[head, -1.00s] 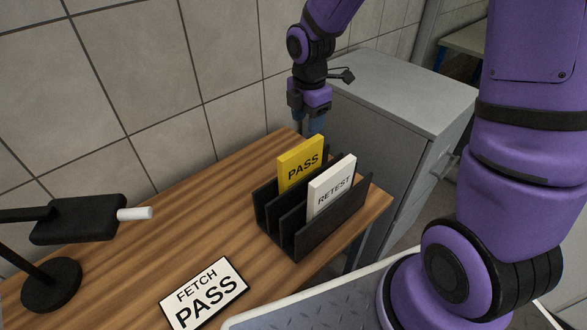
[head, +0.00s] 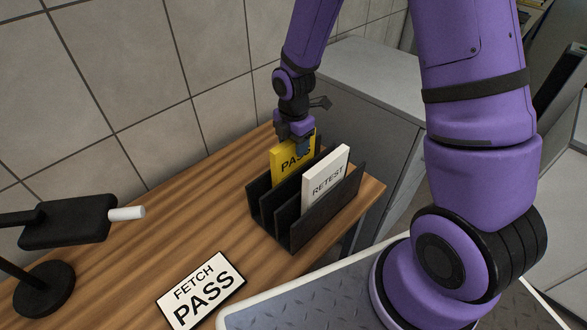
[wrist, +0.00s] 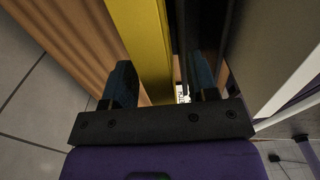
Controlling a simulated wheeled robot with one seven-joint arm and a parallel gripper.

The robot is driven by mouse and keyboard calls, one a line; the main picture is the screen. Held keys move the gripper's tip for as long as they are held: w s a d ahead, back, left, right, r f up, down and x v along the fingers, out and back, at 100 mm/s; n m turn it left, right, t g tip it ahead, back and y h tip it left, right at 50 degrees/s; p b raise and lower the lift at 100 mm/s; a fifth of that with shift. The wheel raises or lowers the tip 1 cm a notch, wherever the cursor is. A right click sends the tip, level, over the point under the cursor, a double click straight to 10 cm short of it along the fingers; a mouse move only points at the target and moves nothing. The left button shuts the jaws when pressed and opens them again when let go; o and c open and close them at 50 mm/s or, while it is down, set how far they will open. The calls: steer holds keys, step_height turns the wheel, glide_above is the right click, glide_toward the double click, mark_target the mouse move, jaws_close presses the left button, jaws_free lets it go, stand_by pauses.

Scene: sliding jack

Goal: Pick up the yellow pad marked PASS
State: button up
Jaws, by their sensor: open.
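The yellow pad marked PASS (head: 283,162) stands upright in a slot of the black rack (head: 327,219), behind the white RETEST pad (head: 326,178). My gripper (head: 301,147) is at the top of the yellow pad and points down; one finger shows in front of the pad's lettered face. In the wrist view the yellow pad (wrist: 148,45) runs between the two blue fingers of my open gripper (wrist: 163,84). A gap shows between the pad and the left finger. The pad's lower part is hidden in the rack.
A FETCH PASS sign (head: 201,291) lies on the wooden table (head: 165,217) in front of the rack. A black lamp (head: 68,221) stands at the left. A grey cabinet (head: 375,120) is behind the table's right end. The table's middle is clear.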

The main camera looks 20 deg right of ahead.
steer(key=shift+f, duration=0.9)
jaws_close()
steer(key=shift+r, duration=0.1)
